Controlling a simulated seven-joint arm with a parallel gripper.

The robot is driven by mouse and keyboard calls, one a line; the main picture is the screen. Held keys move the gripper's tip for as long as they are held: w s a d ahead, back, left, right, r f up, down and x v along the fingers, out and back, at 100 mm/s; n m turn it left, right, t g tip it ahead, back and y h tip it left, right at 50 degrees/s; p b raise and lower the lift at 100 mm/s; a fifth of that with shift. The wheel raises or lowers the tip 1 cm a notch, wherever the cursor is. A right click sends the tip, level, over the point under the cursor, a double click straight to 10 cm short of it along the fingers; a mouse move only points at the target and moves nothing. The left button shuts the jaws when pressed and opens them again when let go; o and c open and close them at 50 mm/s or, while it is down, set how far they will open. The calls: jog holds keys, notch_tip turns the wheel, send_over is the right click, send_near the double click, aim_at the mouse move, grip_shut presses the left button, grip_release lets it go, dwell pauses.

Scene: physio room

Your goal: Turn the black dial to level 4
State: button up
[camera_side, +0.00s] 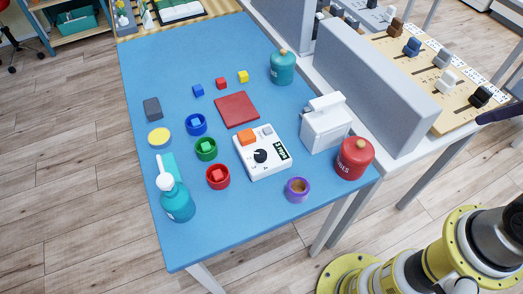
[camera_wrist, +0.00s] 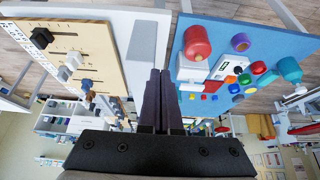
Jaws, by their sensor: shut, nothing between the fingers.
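A white control box (camera_side: 270,168) sits near the right edge of the blue table. The black dial (camera_side: 260,156) is on its top face, with markings around it too small to read. An orange block (camera_side: 247,137), a small grey part and a dark display panel (camera_side: 282,151) are also on the box. In the wrist view the box (camera_wrist: 222,74) is small, upside down and far off; the dial's setting cannot be read. My gripper (camera_wrist: 160,72) is shut and empty, well away from the dial.
Red jar (camera_side: 354,158), white dispenser (camera_side: 325,124) and purple cup (camera_side: 298,189) stand close around the box. Coloured cups (camera_side: 218,176) and a teal pump bottle (camera_side: 176,200) are left. A grey partition (camera_side: 363,90) separates the table from a slider board (camera_side: 440,75).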

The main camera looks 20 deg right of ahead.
jog(key=o, duration=0.5)
jog(key=shift+m, duration=0.3)
jog(key=shift+c, duration=0.2)
jog(key=shift+o, duration=1.3)
jog(key=shift+a+r+m, duration=0.1)
jog(key=shift+a+m, duration=0.05)
jog(key=shift+m, duration=0.45)
jog(key=o, duration=0.3)
jog(key=w+r+m, duration=0.1)
jog(key=w+a+r+m, duration=0.1)
jog(key=m, duration=0.1)
jog(key=shift+r+y, duration=0.4)
jog(key=w+a+r+m+g+y, duration=0.1)
jog(key=w+a+r+m, duration=0.1)
jog(key=w+a+m, duration=0.4)
jog(key=w+a+r+m+g+y, duration=0.1)
jog(key=w+a+r+m+y, duration=0.15)
jog(key=w, duration=0.55)
jog(key=m+g, duration=0.2)
jog(key=g, duration=0.3)
send_over(261, 153)
jog(key=w+d, duration=0.1)
jog(key=d, duration=0.4)
notch_tip(261, 153, down, 17)
jog(key=x, duration=1.3)
jog(key=shift+w+d, duration=0.2)
jog(key=shift+w, duration=0.1)
